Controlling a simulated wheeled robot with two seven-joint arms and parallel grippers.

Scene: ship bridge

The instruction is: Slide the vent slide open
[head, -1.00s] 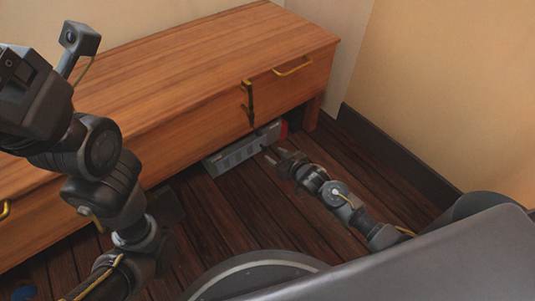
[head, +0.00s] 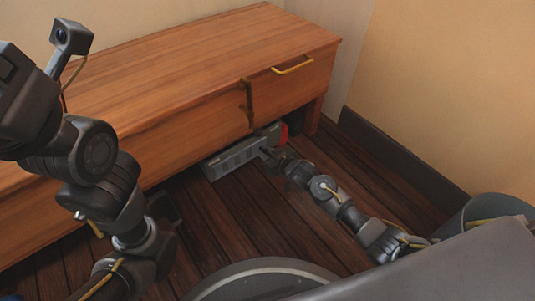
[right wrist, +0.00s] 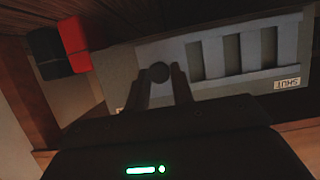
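The vent (head: 232,160) is a low grey unit near the floor under the wooden cabinet. In the right wrist view its pale slide plate (right wrist: 203,60) has several upright dark slots and a round dark knob (right wrist: 159,72) at its left end. A small label reading SHUT (right wrist: 288,84) appears upside down at the right. My right gripper (head: 266,151) is at the vent, its two fingers on either side of the knob with what look like narrow gaps. Contact is unclear. My left arm is raised at the left; its fingers are out of view.
The wooden cabinet (head: 170,80) overhangs the vent, with brass handles (head: 292,66) on its front. A red block (right wrist: 74,36) and a black block (right wrist: 46,54) sit beside the vent. A wall stands at the right.

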